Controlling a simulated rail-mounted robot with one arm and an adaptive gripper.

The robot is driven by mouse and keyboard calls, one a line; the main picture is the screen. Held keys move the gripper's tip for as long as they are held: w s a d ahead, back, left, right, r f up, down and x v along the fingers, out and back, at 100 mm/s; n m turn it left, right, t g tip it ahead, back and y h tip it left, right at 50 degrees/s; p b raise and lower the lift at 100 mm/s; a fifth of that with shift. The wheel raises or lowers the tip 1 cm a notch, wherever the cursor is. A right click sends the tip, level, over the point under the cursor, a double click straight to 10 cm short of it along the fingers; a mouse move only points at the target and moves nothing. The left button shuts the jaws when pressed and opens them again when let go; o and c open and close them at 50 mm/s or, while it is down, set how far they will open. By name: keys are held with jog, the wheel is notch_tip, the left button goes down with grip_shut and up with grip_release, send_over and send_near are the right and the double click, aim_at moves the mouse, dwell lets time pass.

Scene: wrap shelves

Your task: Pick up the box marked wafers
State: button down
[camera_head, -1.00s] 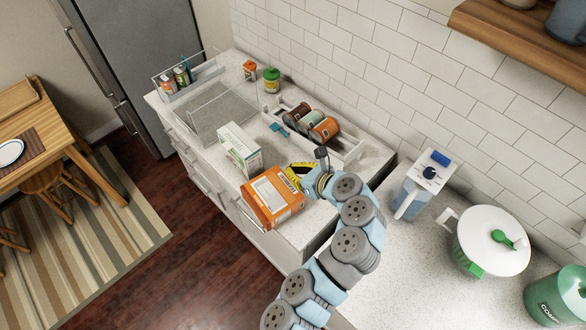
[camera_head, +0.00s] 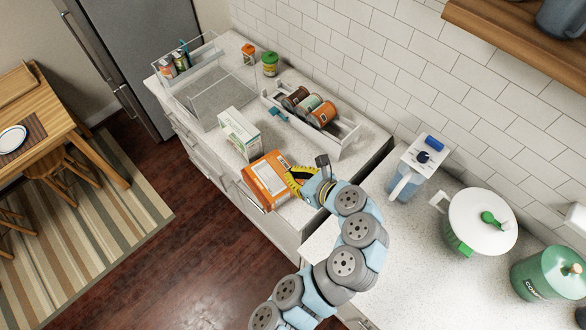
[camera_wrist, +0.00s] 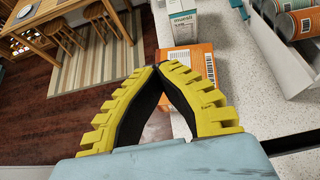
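An orange box with a pale panel (camera_head: 265,178) lies at the front edge of the counter; I cannot read its label. In the wrist view the orange box (camera_wrist: 206,60) shows beyond and behind my right finger. My gripper (camera_head: 292,174), with yellow ribbed fingers, is over or beside its right part in the head view. In the wrist view the fingertips of my gripper (camera_wrist: 158,67) come together, with nothing seen held between them. Whether they touch the box cannot be told. A white box (camera_head: 240,133) stands beside it; in the wrist view it reads muesli (camera_wrist: 184,22).
A white tray (camera_head: 349,143) with several cans stands behind, against the wall side. A clear-sided bin (camera_head: 218,48) with small cans is at the far end. A pitcher (camera_head: 405,185) and a white lidded pot (camera_head: 482,222) stand on the right counter.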

jog(key=shift+c, duration=1.8)
grip_release()
jog(key=shift+d, duration=0.1)
jog(key=v, duration=1.1)
jog(key=shift+s+d, duration=0.15)
jog(key=shift+s, duration=0.05)
jog(key=o, duration=0.4)
jog(key=shift+s+d+r, duration=0.1)
jog(key=shift+s+r, duration=0.05)
jog(key=shift+r, duration=0.05)
jog(key=shift+c, duration=0.2)
